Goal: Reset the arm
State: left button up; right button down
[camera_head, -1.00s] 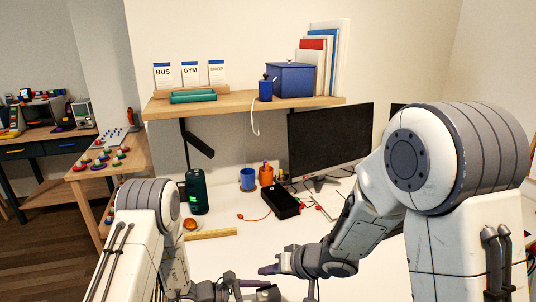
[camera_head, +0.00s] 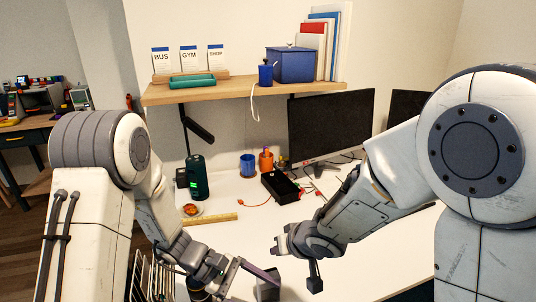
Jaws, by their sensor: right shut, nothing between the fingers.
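My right gripper (camera_head: 280,246) is shut and empty. It hangs above the white desk, right of centre, and its forearm comes in from the right. My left gripper (camera_head: 250,277) is low in the picture, near the bottom edge, left of and below the right one. Its dark finger parts overlap with a grey block-like shape, so its opening is unclear. Both of my arms are bent in front of the desk (camera_head: 350,255).
A wooden shelf (camera_head: 240,90) holds a blue box (camera_head: 291,65). A wire rack (camera_head: 152,277) is at lower left.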

pick_arm(q)
jog(key=s+a+r+m+t+y, duration=0.1)
jog(key=s+r+m+y, duration=0.3)
jog(key=s+m, duration=0.3)
jog(key=s+a+r+m+t+y, duration=0.1)
jog(key=s+r+m+y, duration=0.4)
jog(key=m, duration=0.8)
jog(key=s+a+y, duration=0.1)
jog(key=s, duration=0.1)
jog(key=shift+s+a, duration=0.3)
pick_arm(e)
jog(key=s+d+r+n+g+h, duration=0.1)
jog(key=s+r+n+g, duration=0.1)
jog(key=s, duration=1)
jog(key=s+d+r+n+g+h, duration=0.1)
jog(key=s+g, duration=0.3)
jog(key=s, duration=0.8)
jog(key=shift+r+n+h, duration=0.5)
jog(key=shift+r+n, duration=0.25)
jog(key=shift+n, duration=0.15)
